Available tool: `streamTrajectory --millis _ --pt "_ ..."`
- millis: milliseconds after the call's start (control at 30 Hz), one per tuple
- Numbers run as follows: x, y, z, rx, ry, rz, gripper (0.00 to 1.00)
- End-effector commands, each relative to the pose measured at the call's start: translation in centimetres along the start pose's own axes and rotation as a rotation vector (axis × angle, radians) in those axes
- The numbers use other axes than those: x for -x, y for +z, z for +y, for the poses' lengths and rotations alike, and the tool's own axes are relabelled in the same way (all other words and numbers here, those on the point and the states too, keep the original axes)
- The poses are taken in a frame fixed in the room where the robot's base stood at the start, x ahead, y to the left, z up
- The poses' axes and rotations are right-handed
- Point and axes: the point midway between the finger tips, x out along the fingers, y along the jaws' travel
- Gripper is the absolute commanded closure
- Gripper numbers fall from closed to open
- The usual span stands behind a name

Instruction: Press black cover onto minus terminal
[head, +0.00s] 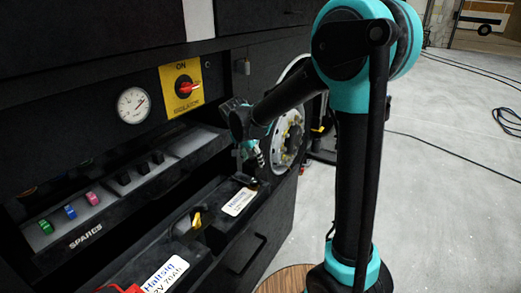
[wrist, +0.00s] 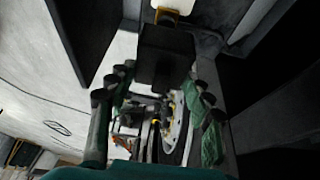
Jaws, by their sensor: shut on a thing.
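In the wrist view my gripper (wrist: 160,73) is shut on a dark block, the black cover (wrist: 166,52), which sits between its fingers. In the head view my gripper (head: 254,158) points down over the far end of the right-hand battery, whose white label (head: 240,202) faces up. The cover is too small and dark to make out there. The minus terminal cannot be made out in either view, so I cannot tell whether the cover touches it.
A second battery label (head: 165,275) and a red cover (head: 125,289) show in front. A spares tray (head: 86,236) holds coloured and black pieces on the left. The isolator switch (head: 184,87) and gauge (head: 133,105) are above. A wheel (head: 290,135) stands behind my gripper. Open floor lies right.

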Motion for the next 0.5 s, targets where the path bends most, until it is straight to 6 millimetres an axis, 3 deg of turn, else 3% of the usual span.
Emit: streamTrajectory --millis 500 --pt "-2.9 1.2 -0.1 0.001 -0.001 0.0 0.76"
